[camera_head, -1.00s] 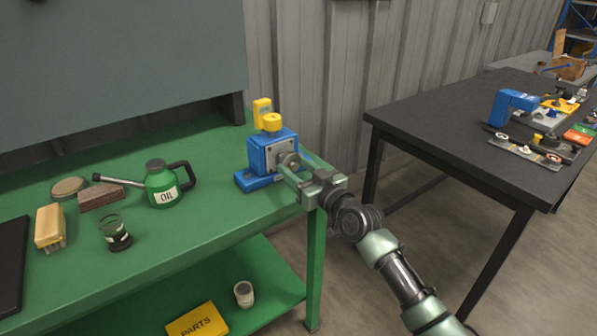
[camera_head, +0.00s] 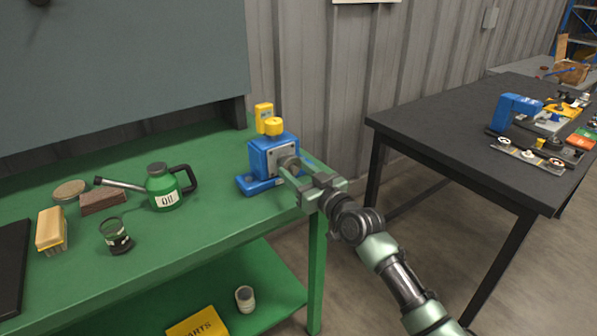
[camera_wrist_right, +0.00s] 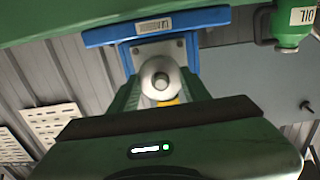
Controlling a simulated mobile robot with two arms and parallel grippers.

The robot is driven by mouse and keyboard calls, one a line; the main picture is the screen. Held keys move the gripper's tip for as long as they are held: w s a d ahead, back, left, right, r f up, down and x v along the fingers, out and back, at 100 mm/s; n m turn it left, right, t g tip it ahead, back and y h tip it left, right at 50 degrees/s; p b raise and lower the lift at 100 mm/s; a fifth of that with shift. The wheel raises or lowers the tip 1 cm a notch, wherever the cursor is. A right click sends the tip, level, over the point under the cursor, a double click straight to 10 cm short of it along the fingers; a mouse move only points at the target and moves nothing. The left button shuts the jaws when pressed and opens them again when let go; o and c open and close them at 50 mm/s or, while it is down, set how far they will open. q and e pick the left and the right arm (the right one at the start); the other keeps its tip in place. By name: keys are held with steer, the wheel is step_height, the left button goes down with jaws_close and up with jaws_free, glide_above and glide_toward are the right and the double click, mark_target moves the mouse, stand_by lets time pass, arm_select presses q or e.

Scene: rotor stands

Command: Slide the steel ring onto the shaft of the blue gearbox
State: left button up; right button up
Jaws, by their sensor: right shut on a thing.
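The blue gearbox (camera_head: 262,158) stands near the right end of the green bench, its grey face plate towards my right arm. The wrist view shows it upside down, with its blue base (camera_wrist_right: 155,28) at the top. My right gripper (camera_head: 292,170) is shut on the steel ring (camera_wrist_right: 150,71), close in front of the face plate. In the wrist view the round shaft end (camera_wrist_right: 162,82) shows in the middle of the ring, so the ring looks to be around the shaft. How far on it sits I cannot tell. My left gripper is out of view.
Yellow parts (camera_head: 273,126) top the gearbox. A black table (camera_head: 450,125) with another blue unit (camera_head: 514,108) stands at right.

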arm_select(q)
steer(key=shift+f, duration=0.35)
arm_select(e)
steer(key=shift+s+f, duration=0.1)
steer(key=shift+f, duration=0.15)
stand_by(0.4)
